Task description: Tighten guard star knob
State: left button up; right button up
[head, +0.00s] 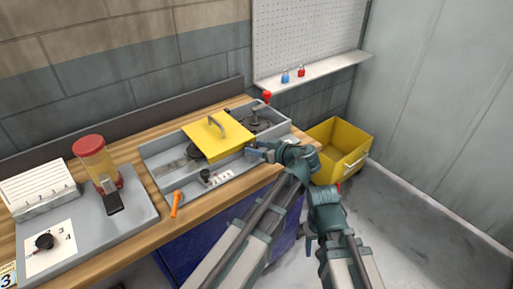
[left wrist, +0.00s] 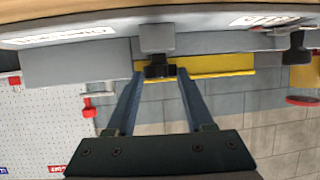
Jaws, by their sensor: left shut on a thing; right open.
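The yellow guard (head: 218,138), a flat plate with a grey arched handle, lies over the grey machine housing (head: 158,153). My left gripper (head: 258,153) is at the guard's right front corner. In the left wrist view a dark lobed star knob (left wrist: 159,69) sits between my left fingertips (left wrist: 160,74), which close around it, below a grey block (left wrist: 157,38). The yellow guard edge (left wrist: 220,64) is just behind. In the head view the knob is hidden by the gripper. My right gripper (head: 309,240) is low at the right, small and partly hidden by its arm, open and apart from the bench.
An orange-handled tool (head: 176,203) lies on the wooden bench near the front edge. A small black knob (head: 205,174) is on the housing front. A yellow bin (head: 337,140) is beyond the bench's right end.

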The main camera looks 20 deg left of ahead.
pick_arm(q)
grip_shut()
jog(key=shift+s+a+m+t+h, duration=0.15)
jog(key=shift+s+m+t+h, duration=0.1)
jog(key=shift+m+t+h, duration=0.25)
jog(key=shift+s+a+m+t+h, duration=0.1)
jog(key=shift+s+m+t+h, duration=0.15)
jog(key=shift+m+t, duration=0.45)
jog(key=shift+a+m+t+h, duration=0.15)
jog(key=shift+m+t+h, duration=0.45)
jog(key=shift+m+h, duration=0.35)
jog(key=shift+a+m+t+h, duration=0.1)
jog(key=shift+m+t+h, duration=0.5)
jog(key=shift+m+h, duration=0.3)
jog(key=o, duration=1)
grip_release()
jog(key=shift+w, duration=0.1)
